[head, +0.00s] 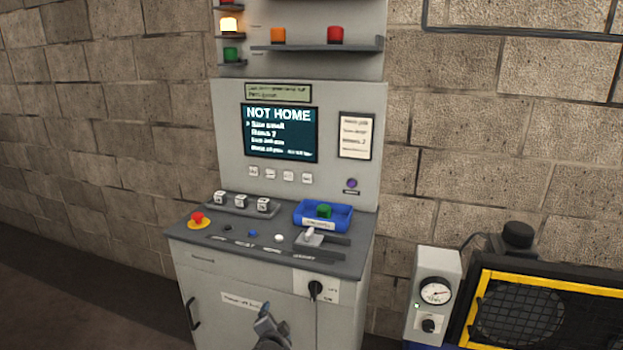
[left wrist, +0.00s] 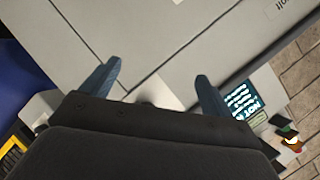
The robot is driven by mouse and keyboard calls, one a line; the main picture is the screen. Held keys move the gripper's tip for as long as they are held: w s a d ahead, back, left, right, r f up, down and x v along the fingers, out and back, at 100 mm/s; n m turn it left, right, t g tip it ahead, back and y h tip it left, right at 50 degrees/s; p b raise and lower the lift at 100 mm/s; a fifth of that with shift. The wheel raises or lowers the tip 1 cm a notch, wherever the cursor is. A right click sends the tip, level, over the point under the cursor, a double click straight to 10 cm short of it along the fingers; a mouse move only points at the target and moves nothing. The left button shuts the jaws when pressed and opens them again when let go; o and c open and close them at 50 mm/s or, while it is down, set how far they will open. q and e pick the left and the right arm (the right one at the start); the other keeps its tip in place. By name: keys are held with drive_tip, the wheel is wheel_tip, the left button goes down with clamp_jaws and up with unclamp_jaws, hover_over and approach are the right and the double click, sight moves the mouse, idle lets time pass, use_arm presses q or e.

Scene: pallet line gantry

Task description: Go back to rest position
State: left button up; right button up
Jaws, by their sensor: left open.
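My left gripper (head: 268,322) shows at the bottom of the head view, in front of the cabinet's lower front. In the left wrist view its two blue fingers (left wrist: 154,82) are spread apart with nothing between them. The grey control cabinet (head: 235,275) stands ahead against the wall. Its screen (head: 281,133) reads "NOT HOME" and also shows tilted in the left wrist view (left wrist: 240,100). My right gripper is in neither view.
The console top holds a red button (head: 198,219), white cubes (head: 241,200) and a blue tray (head: 342,220) with a green block (head: 324,211). A shelf (head: 315,46) above carries orange and red blocks. A gauge box (head: 434,290) and yellow-framed guard (head: 520,285) stand at right.

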use_arm(q)
drive_tip(key=s+a+f+n+g, duration=0.3)
drive_tip(key=s+f+n+g, duration=0.1)
drive_tip(key=s+f, duration=0.5)
drive_tip(key=s+a+f+n+g, duration=0.2)
drive_tip(key=s+f+n+g, duration=0.15)
drive_tip(key=s+f, duration=0.6)
drive_tip(key=s+f+g, duration=0.1)
drive_tip(key=s+f, duration=0.3)
drive_tip(key=s, duration=0.5)
drive_tip(key=s+f+n+g, duration=0.1)
drive_tip(key=s+f+g, duration=0.1)
drive_tip(key=s+f, duration=0.3)
drive_tip(key=s+a+f+g, duration=0.1)
drive_tip(key=s+f, duration=0.3)
drive_tip(key=s, duration=0.9)
drive_tip(key=shift+s+f+n+g+h, duration=0.15)
drive_tip(key=shift+s+n+g+h, duration=0.2)
drive_tip(key=shift+h, duration=0.05)
